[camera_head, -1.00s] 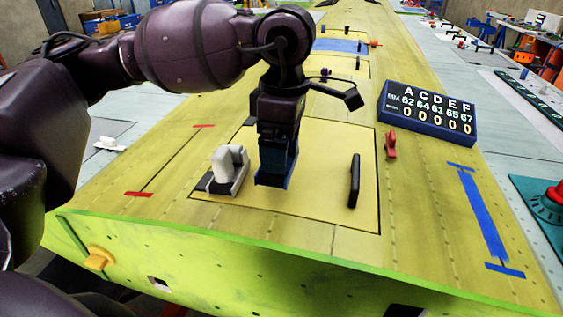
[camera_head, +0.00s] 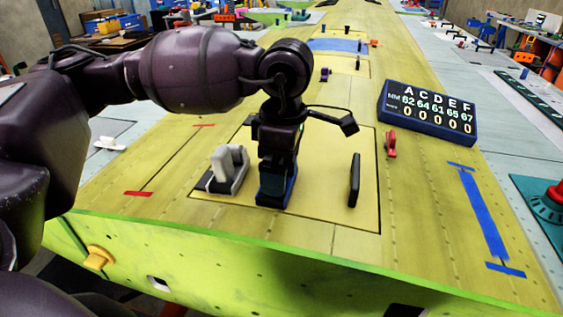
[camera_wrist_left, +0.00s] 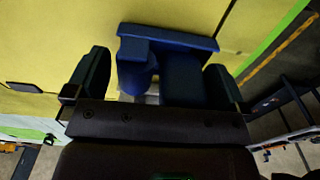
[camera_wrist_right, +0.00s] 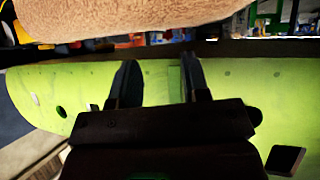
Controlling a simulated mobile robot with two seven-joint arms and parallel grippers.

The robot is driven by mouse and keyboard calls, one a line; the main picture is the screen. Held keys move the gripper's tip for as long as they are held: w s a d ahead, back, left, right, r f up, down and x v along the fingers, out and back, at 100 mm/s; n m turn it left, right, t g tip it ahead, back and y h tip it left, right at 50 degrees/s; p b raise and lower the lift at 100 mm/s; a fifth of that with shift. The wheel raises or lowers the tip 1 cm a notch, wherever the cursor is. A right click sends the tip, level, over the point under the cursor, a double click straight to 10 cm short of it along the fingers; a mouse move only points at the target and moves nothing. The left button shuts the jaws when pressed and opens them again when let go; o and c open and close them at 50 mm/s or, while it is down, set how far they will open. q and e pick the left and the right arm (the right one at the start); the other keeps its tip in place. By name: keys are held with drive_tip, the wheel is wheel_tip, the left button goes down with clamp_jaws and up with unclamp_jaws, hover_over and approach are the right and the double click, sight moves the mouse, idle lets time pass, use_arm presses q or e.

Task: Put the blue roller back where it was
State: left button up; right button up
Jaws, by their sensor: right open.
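The blue roller (camera_wrist_left: 180,85) is between the two fingers of my left gripper (camera_wrist_left: 155,85) in the left wrist view. In the head view, the blue roller (camera_head: 273,190) shows below my left gripper (camera_head: 277,170), low over the pale yellow panel (camera_head: 320,190). I cannot tell whether it touches the panel. A white-and-grey roller (camera_head: 228,168) stands just left of it. A black bar-shaped piece (camera_head: 354,180) stands to its right. My right gripper (camera_wrist_right: 158,82) is open and empty beside the green wing edge, and only the right wrist view shows it.
A digital readout box (camera_head: 428,112) and a red piece (camera_head: 390,144) are on the right of the wing. Blue tape (camera_head: 482,215) marks the far right. A red strip (camera_head: 138,194) is at left. The panel between the blue roller and black piece is clear.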

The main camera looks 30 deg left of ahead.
use_arm(q)
drive_tip(key=shift+r, duration=0.3)
wheel_tip(320, 180, up, 12)
drive_tip(key=shift+d+f, duration=0.15)
drive_tip(key=shift+d, duration=0.1)
use_arm(e)
drive_tip(key=shift+s+f, duration=0.1)
use_arm(q)
drive_tip(key=shift+w, duration=0.1)
drive_tip(key=shift+f, duration=0.1)
use_arm(e)
drive_tip(key=shift+w+a+r, duration=0.1)
drive_tip(key=shift+w+r, duration=0.3)
drive_tip(key=shift+w, duration=0.1)
